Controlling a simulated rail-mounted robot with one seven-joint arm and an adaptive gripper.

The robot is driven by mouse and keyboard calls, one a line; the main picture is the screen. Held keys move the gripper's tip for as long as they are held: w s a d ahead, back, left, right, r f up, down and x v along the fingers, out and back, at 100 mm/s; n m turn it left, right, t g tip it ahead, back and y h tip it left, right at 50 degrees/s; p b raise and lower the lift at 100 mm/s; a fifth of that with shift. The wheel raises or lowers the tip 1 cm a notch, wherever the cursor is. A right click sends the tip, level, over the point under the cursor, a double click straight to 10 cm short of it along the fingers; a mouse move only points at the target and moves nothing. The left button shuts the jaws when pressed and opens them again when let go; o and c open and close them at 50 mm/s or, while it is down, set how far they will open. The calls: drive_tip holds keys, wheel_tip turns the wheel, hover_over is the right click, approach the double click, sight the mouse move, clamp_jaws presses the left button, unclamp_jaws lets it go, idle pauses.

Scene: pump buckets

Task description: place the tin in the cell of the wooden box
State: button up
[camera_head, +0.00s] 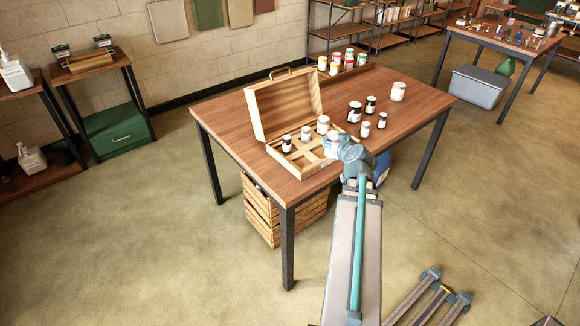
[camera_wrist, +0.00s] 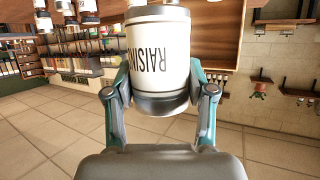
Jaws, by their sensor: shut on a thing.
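A cream tin (camera_wrist: 158,50) with grey ends and the printed word RAISIN, its edge cut by curvature, fills the middle of the wrist view. My gripper (camera_wrist: 160,90) is shut on it, one finger on each side. In the head view the tin (camera_head: 331,142) shows as a pale shape at my gripper (camera_head: 343,150), over the right part of the open wooden box (camera_head: 311,169). The box lid (camera_head: 283,104) stands up at the back. My gripper hides part of the box, and I cannot tell the tin's height over the cells.
Jars stand in the box: a left jar (camera_head: 287,144), a middle jar (camera_head: 305,133) and a back jar (camera_head: 323,124). Several jars, including a larger white tin (camera_head: 398,92), stand on the table (camera_head: 225,120) to the right.

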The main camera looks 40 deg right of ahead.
drive_tip(key=w+f+p, duration=0.1)
drive_tip(key=w+f, duration=0.2)
drive_tip(key=w, duration=0.1)
drive_tip(key=w+a+f+p, duration=0.1)
drive_tip(key=w+f+p, duration=0.1)
drive_tip(key=w, duration=0.3)
drive_tip(key=w+a+f+p, duration=0.1)
drive_tip(key=w+f+p, duration=0.1)
drive_tip(key=w+f, duration=0.2)
drive_tip(key=shift+w+f, duration=0.2)
drive_tip(key=shift+f, duration=1.85)
drive_tip(key=shift+f+b, duration=0.2)
drive_tip(key=shift+b, duration=0.25)
drive_tip(key=o, duration=1.2)
drive_tip(key=shift+r+p, duration=0.2)
drive_tip(key=shift+p, duration=0.1)
drive_tip(key=b+v, duration=0.3)
drive_tip(key=v, duration=0.9)
drive_tip(key=shift+a, duration=0.1)
